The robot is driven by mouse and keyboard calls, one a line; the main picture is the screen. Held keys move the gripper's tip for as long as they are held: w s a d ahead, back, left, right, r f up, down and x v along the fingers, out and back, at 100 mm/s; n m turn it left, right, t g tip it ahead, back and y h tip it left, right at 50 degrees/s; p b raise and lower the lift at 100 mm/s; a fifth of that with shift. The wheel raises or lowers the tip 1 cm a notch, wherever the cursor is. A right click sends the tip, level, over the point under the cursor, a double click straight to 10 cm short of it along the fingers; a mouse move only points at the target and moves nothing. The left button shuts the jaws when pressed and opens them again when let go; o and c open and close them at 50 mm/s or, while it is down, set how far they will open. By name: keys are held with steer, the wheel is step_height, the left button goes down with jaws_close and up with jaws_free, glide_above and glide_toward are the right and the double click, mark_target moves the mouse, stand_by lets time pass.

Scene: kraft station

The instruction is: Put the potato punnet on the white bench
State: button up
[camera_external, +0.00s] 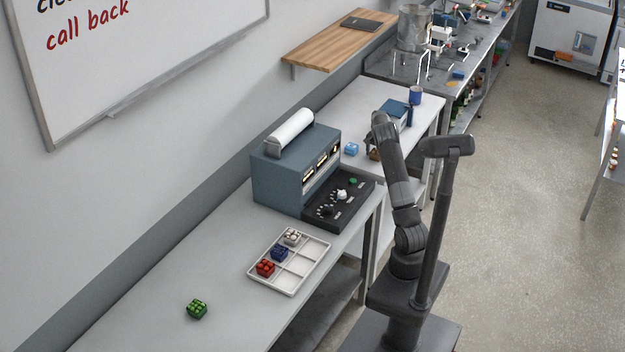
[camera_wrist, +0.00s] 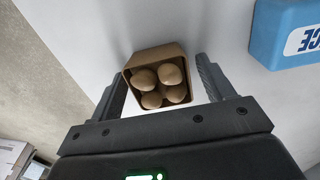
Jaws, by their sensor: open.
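The potato punnet is a brown open box (camera_wrist: 155,57) holding several round tan potatoes, in the wrist view. It stands on a pale surface. My gripper (camera_wrist: 163,75) is open, with one finger on each side of the punnet; I cannot tell whether either finger touches it. In the external view, my arm reaches over the white-topped bench (camera_external: 352,104) beyond the blue-grey machine. My gripper and the punnet are mostly hidden or too small to make out there.
A blue box lettered "ICE" (camera_wrist: 290,35) lies right of the punnet. A blue-grey machine (camera_external: 275,180) stands on a nearer pale bench (camera_external: 150,315), with a white sectioned tray (camera_external: 291,280) and a green block cluster (camera_external: 197,309). A blue cup (camera_external: 416,95) stands at the far bench's edge.

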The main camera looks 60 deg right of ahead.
step_height(320, 180, up, 12)
steer(key=a+r+n+t, duration=0.1)
steer(key=a+r+n, duration=0.25)
steer(key=a, duration=0.65)
steer(key=a+r+n+t, duration=0.15)
steer(key=a+r, duration=0.25)
steer(key=a, duration=0.6)
steer(key=a+r+n, duration=0.3)
steer(key=a+r, duration=0.1)
steer(key=a, duration=0.6)
steer(key=s+a+f+n+t, duration=0.1)
steer(key=s+a+f+n, duration=0.1)
steer(key=s+a+n, duration=0.3)
steer(key=s+a+f+n+t, duration=0.2)
steer(key=s+a+n, duration=0.3)
steer(key=s+a, duration=0.6)
steer(key=a+f, duration=0.1)
steer(key=a, duration=0.7)
